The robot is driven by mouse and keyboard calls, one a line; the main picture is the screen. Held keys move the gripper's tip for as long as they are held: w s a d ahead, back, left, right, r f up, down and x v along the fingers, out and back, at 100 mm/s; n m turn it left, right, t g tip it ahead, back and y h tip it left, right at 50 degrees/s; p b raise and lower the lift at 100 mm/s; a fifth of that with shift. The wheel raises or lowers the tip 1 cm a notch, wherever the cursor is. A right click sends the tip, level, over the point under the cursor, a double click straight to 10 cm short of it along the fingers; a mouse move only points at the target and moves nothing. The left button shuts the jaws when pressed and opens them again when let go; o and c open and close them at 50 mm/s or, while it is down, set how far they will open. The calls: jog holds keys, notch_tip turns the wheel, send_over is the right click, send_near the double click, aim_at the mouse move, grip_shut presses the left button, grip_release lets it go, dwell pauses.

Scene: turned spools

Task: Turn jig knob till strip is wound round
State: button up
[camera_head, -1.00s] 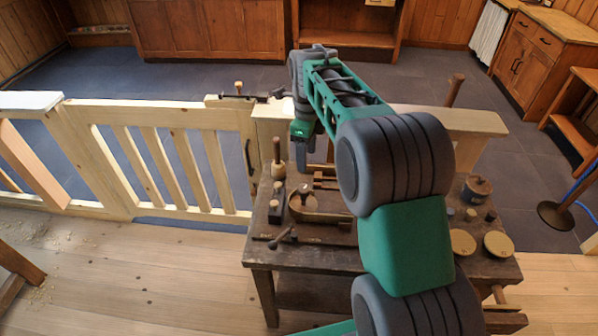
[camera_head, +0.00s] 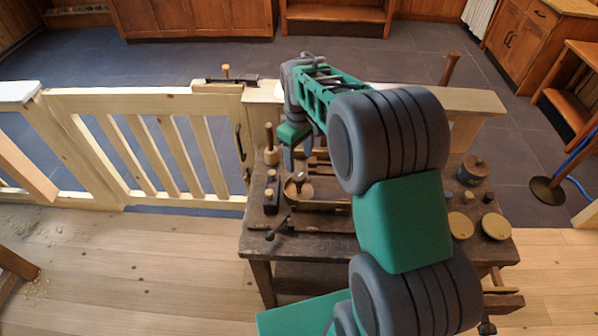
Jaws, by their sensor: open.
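The jig (camera_head: 322,204) lies on the dark workbench, with a round wooden piece (camera_head: 299,190) and a small upright knob (camera_head: 298,178) at its left end. My gripper (camera_head: 293,160) points down just above and behind the knob in this view. It is open, and I see nothing between its fingers. I cannot tell whether a finger touches the knob. The strip is too small to make out, and my arm hides the right part of the jig.
A spool-like post (camera_head: 270,145) and a dark block with pegs (camera_head: 271,192) stand left of the jig. A hand tool (camera_head: 278,228) lies at the bench's front left. Round discs (camera_head: 495,226) and a lidded pot (camera_head: 473,171) are at right. A wooden gate (camera_head: 150,145) stands left.

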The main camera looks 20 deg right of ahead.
aim_at(299, 176)
jog(key=n, duration=0.3)
jog(key=shift+w, duration=0.1)
jog(key=shift+f+n, duration=0.3)
notch_tip(299, 176, down, 7)
jog(key=shift+f+p, duration=0.1)
jog(key=shift+p, duration=0.6)
jog(key=shift+c, duration=0.5)
grip_shut()
